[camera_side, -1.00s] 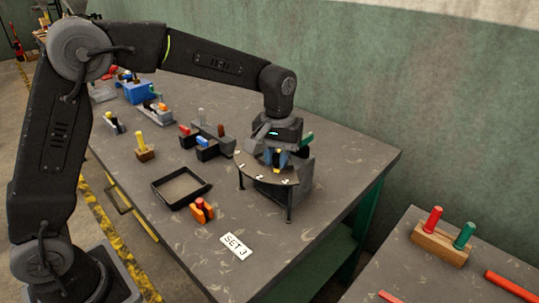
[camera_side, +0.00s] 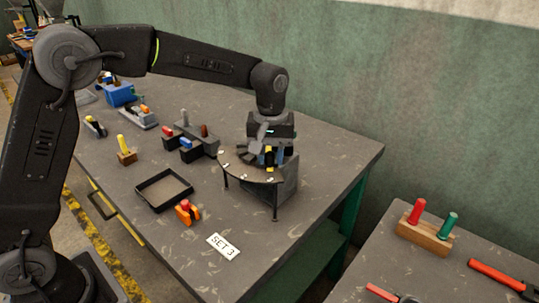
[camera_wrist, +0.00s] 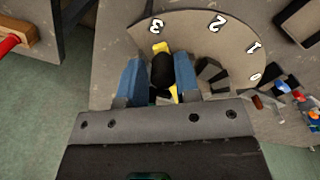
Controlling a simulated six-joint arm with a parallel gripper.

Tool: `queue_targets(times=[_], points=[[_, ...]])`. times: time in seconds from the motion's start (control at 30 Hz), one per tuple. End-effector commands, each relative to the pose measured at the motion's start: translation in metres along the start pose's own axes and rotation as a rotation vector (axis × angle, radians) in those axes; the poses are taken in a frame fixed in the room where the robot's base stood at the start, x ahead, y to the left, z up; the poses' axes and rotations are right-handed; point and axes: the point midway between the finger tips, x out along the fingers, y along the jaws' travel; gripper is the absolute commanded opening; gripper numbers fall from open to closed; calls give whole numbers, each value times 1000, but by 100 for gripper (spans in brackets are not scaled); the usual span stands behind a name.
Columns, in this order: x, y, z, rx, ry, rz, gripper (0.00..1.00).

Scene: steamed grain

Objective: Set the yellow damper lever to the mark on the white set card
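The damper stand has a grey arc plate (camera_side: 238,170) on thin legs; in the wrist view the plate (camera_wrist: 190,28) carries the marks 3, 2, 1 and 0. The yellow damper lever (camera_wrist: 160,47) has a dark knob, and its yellow tip points at or very near the 3. It also shows in the side view (camera_side: 269,155). My gripper (camera_wrist: 160,75) has its blue fingers closed on both sides of the knob, with no clear gap showing. The white set card (camera_side: 223,246) lies flat on the bench and reads "SET 3".
A black tray (camera_side: 140,194) and an orange block with a red top (camera_side: 187,212) are left of the stand. A dark block with coloured pegs (camera_side: 205,145) stands behind. A wooden peg block (camera_side: 424,236) sits on the right bench. Bench around the card is clear.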

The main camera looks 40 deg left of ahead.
Motion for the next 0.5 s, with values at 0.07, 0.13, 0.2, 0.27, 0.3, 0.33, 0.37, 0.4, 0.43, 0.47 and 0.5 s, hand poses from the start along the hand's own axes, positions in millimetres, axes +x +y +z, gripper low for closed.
queue_targets(times=[0.07, 0.13, 0.2, 0.27, 0.3, 0.33, 0.37, 0.4, 0.43, 0.47, 0.5], points=[[0, 0, 0, 1, 0, -1, 37], [0, 0, 0, 1, -1, -2, 44], [1, -1, 1, 2, -2, -3, 49], [1, -1, 1, 2, -3, -4, 49], [1, -1, 1, 2, -3, -5, 49], [1, -1, 1, 2, -3, -5, 49], [1, -1, 1, 2, -3, -5, 49], [1, -1, 1, 2, -3, -5, 49], [0, -1, 1, 2, -3, -5, 49], [-1, -1, 1, 2, -3, -5, 49], [-3, -1, 0, 2, -3, -5, 49]])
